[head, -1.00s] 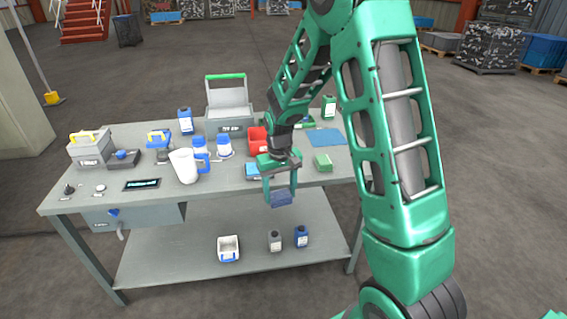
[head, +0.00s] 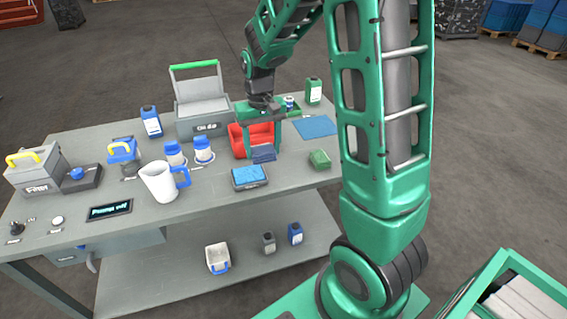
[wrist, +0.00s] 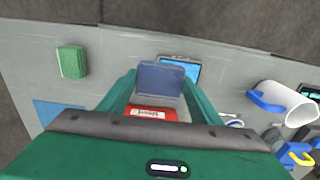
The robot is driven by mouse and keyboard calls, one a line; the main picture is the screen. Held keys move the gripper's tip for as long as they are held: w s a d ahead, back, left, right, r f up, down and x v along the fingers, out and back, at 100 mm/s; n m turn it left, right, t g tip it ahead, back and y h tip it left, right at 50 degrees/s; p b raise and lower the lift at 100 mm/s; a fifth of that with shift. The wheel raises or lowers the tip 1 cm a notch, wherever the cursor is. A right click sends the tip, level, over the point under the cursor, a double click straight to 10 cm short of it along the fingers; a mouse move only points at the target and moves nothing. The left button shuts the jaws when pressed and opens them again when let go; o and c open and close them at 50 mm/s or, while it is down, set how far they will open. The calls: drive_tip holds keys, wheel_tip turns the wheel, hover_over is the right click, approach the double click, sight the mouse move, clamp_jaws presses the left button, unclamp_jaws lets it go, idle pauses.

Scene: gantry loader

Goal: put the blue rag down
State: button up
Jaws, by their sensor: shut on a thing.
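The blue rag, a dark blue folded piece, hangs in my gripper (head: 262,147) in the head view. The rag (head: 263,154) is in front of the red bin (head: 238,141), above the table. In the wrist view the rag (wrist: 161,82) sits between the fingertips of my gripper (wrist: 160,88), with the red bin (wrist: 157,113) partly showing below it. My gripper is shut on the rag. Whether the rag touches the tabletop is hard to tell; it looks raised.
A green block (head: 319,159) and a flat blue mat (head: 314,126) lie to the right. A white jug (head: 158,182) and blue-capped jars (head: 203,150) stand to the left. Bare tabletop (head: 285,178) shows between pad and block.

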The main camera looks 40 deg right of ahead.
drive_tip(key=d+f, duration=0.2)
drive_tip(key=d, duration=0.1)
drive_tip(key=d+f, duration=0.1)
drive_tip(key=d, duration=0.2)
drive_tip(key=d+f, duration=0.2)
drive_tip(key=d, duration=0.1)
drive_tip(key=shift+s+d+f, duration=0.1)
drive_tip(key=shift+f, duration=2.25)
drive_tip(key=shift+f, duration=0.1)
drive_tip(key=o, duration=1)
drive_tip(key=shift+c, duration=0.2)
